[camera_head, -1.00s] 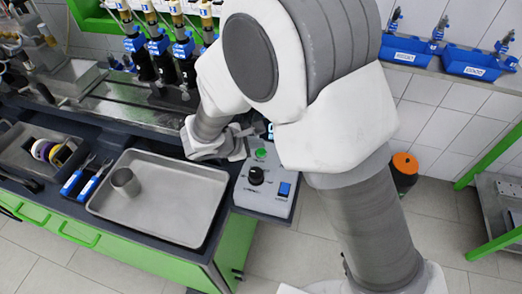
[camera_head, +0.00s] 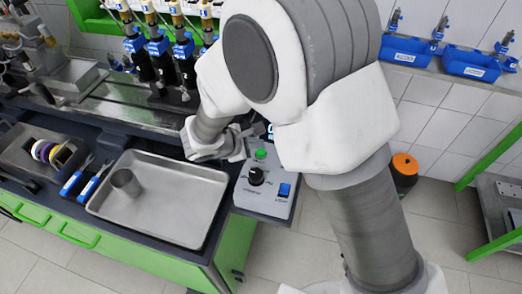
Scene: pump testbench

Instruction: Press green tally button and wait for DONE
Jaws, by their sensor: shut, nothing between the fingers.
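The green tally button (camera_head: 261,154) shows at the top of a grey control box (camera_head: 246,195) at the bench's right end. The box also has a black knob (camera_head: 256,176) and a blue switch (camera_head: 284,190). A small lit display (camera_head: 270,130) shows only in part behind my arm, and its text cannot be read. My gripper (camera_head: 246,140) is small in view, shut and empty, just above and left of the green button. Its fingertips appear close to the button, but I cannot tell whether they touch it.
A metal tray (camera_head: 165,215) with a metal cup (camera_head: 126,183) lies left of the box. Two blue-handled tools (camera_head: 84,180) lie further left. Pumps (camera_head: 165,60) stand along the back. An orange-topped black bin (camera_head: 404,170) stands on the floor at right.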

